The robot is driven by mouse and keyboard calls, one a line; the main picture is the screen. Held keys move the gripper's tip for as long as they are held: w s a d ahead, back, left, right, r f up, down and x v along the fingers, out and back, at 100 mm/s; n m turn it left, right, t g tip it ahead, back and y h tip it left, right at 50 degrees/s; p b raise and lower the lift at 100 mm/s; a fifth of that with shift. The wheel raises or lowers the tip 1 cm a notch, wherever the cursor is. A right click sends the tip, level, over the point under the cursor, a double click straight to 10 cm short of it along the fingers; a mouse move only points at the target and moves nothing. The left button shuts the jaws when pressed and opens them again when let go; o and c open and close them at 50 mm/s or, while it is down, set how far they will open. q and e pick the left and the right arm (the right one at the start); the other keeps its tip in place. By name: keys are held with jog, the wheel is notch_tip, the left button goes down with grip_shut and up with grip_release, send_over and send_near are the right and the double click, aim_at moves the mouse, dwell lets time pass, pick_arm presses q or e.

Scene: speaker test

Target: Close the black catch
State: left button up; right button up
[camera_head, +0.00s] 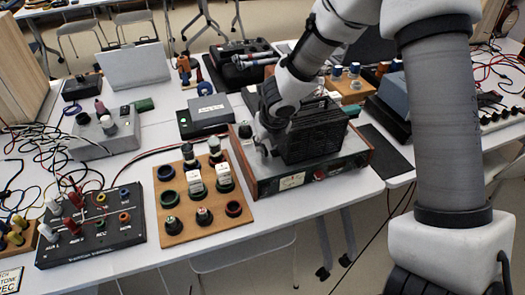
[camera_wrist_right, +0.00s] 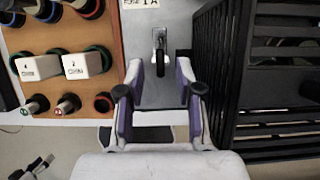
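The black catch (camera_wrist_right: 161,62) is a small dark lever on a metal bracket, on the grey panel of a wood-sided unit (camera_head: 345,160). In the right wrist view it points towards me, between the fingertips of my right gripper (camera_wrist_right: 159,80). The gripper is open, with a purple-padded finger on each side and a visible gap to the catch. In the head view my right gripper (camera_head: 264,148) is over the left end of the unit, beside a black slatted cage (camera_head: 318,128). The catch is not clear there. My left gripper is not in view.
The slatted cage (camera_wrist_right: 215,75) stands close right of the fingers in the wrist view. An orange-brown board (camera_head: 170,237) with rings, knobs and white labelled blocks lies to the left. A black terminal box (camera_head: 130,232) and loose cables lie farther left on the white table (camera_head: 310,211).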

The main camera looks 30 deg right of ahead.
aim_at(263, 148)
jog(key=shift+x, duration=1.25)
jog(key=shift+r, duration=0.1)
jog(key=shift+c, duration=0.3)
jog(key=shift+s, duration=0.1)
grip_shut()
